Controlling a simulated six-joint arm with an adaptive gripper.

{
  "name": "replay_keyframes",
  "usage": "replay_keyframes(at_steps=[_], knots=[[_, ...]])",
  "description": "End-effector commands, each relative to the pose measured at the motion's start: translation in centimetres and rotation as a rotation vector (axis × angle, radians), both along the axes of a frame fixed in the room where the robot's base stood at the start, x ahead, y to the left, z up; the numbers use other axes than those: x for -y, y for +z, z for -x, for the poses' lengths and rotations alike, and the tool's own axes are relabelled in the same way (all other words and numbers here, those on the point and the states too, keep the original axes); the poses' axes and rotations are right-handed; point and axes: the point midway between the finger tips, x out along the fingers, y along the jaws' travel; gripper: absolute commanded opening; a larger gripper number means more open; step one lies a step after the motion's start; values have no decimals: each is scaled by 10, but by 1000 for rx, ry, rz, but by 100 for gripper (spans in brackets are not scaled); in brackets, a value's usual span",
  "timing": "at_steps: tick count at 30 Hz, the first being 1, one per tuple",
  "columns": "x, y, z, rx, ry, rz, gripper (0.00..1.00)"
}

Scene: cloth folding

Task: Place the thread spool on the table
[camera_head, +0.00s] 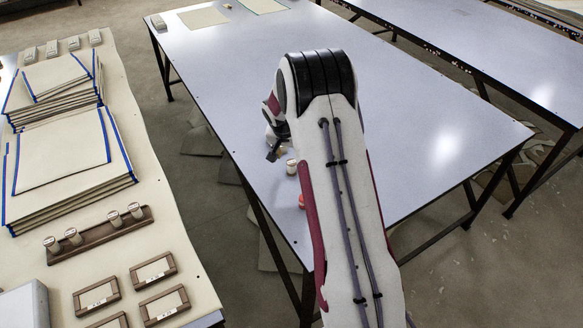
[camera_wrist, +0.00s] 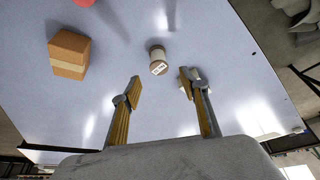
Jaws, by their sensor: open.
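A thread spool (camera_wrist: 158,61) with a white body and brown ends rests on the table, beyond the gap between my fingertips in the wrist view. A small pale cylinder, likely the same spool (camera_head: 291,167), stands on the grey-white table (camera_head: 440,105) close to my gripper in the head view. My gripper (camera_wrist: 161,88) is open, with nothing between its fingers. In the head view my gripper (camera_head: 274,151) is small and partly hidden by my arm, near the table's left edge.
A left-hand table holds folded cloths (camera_head: 65,155), a rack with several spools (camera_head: 100,236) and small frames (camera_head: 160,304).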

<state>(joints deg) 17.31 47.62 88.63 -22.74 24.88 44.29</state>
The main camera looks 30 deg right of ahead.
Motion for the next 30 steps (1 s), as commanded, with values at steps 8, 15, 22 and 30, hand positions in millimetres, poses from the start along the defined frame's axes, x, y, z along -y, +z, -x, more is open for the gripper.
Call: replay_keyframes(at_steps=[8, 15, 22, 30], knots=[[3, -12, -3, -1, 0, 0, 44], [3, -12, -3, -1, 0, 0, 44], [5, -19, -4, -2, 0, -1, 44], [11, -43, -9, -2, -1, -1, 44]])
